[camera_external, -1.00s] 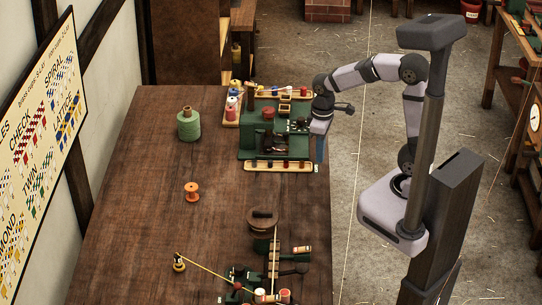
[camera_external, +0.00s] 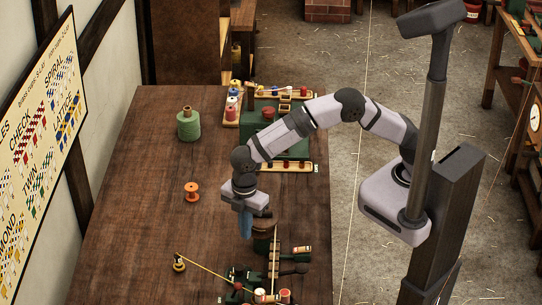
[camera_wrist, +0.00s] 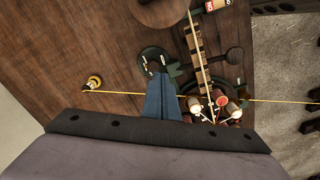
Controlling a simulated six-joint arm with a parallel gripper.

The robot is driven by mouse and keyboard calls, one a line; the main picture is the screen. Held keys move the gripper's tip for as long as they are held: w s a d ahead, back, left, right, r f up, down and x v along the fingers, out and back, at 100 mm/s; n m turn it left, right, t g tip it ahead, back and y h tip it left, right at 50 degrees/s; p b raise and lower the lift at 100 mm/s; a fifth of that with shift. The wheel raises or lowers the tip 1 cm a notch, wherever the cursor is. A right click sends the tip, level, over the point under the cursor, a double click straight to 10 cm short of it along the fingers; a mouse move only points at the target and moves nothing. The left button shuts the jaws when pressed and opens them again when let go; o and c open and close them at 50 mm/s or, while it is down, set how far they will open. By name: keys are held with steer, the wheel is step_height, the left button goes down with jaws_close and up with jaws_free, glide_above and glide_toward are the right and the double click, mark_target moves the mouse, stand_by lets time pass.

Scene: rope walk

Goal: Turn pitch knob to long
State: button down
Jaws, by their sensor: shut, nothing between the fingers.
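My gripper (camera_external: 245,236) is shut and empty, pointing down over the near half of the table. Its blue fingers also show in the wrist view (camera_wrist: 161,84). Just beyond the fingertips there is a dark green round dial (camera_wrist: 152,60) with small pale marks. It looks like the pitch knob, but its lettering is too small to read. The fingers partly cover its near side, and I cannot tell if they touch it. The dial belongs to a small green rope device (camera_external: 240,274) with a slotted wooden bar (camera_wrist: 196,50).
A yellow cord runs from a small post (camera_wrist: 94,82) across the device, past several bobbins (camera_wrist: 221,101). A round brown wooden piece (camera_wrist: 160,10) lies beyond the dial. A larger green machine (camera_external: 262,140), a green spool (camera_external: 188,125) and an orange spool (camera_external: 191,191) stand farther back.

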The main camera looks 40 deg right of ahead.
mark_target(238, 276)
step_height(238, 276, down, 6)
steer(key=shift+w+d, duration=0.15)
steer(key=shift+d, duration=0.15)
steer(key=shift+f, duration=0.2)
steer(key=shift+f+b, duration=2.35)
steer(key=shift+f, duration=1.05)
steer(key=shift+w+a+r, duration=0.1)
steer(key=shift+a, duration=0.05)
steer(key=shift+w, duration=0.35)
steer(key=shift+w+a, duration=0.1)
steer(key=shift+w, duration=0.1)
steer(key=shift+w+d+p, duration=0.1)
steer(key=shift+d+p, duration=0.25)
steer(key=shift+d, duration=0.1)
